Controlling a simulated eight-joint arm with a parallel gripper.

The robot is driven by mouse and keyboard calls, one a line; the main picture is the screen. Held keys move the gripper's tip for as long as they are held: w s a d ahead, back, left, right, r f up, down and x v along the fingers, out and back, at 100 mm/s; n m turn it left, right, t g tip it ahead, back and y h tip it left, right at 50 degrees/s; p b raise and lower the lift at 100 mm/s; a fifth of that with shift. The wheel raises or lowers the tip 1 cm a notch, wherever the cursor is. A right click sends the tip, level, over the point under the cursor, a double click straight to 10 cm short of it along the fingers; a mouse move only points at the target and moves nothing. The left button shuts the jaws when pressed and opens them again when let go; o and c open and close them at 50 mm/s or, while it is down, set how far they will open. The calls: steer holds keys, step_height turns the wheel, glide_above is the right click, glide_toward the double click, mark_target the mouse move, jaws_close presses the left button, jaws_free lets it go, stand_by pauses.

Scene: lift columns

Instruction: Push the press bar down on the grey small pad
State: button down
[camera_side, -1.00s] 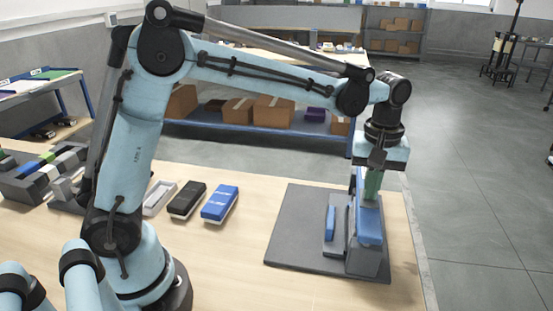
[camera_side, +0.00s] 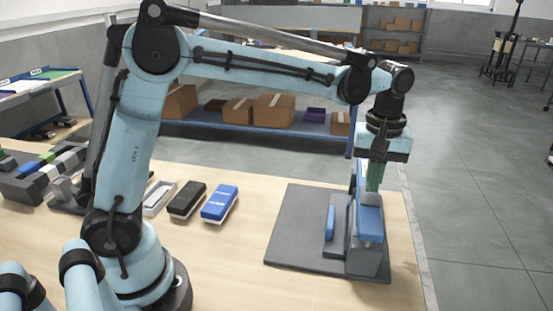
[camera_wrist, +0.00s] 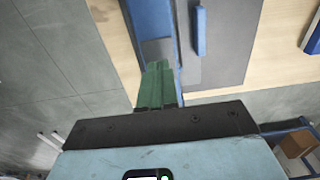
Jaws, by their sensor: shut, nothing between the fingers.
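The press bar is a long blue bar (camera_side: 369,223) on a grey stand on the right of the table. The grey small pad (camera_side: 370,199) is on top of the bar near its far end. In the wrist view the blue bar (camera_wrist: 149,18) runs up from the grey pad (camera_wrist: 156,49). My gripper (camera_side: 374,190) points down with its green fingers closed together and empty. Its tips are at or just above the pad; I cannot tell whether they touch. In the wrist view the fingertips (camera_wrist: 157,66) partly cover the pad's near edge.
A dark grey mat (camera_side: 294,235) lies under the stand. A lower block with a small blue piece (camera_side: 330,222) stands left of the bar. Blue, black and white cases (camera_side: 220,203) lie further left. The table's right edge is close to the stand.

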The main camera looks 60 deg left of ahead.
step_height(320, 180, up, 7)
steer(key=shift+f, duration=0.15)
stand_by(0.5)
stand_by(1.0)
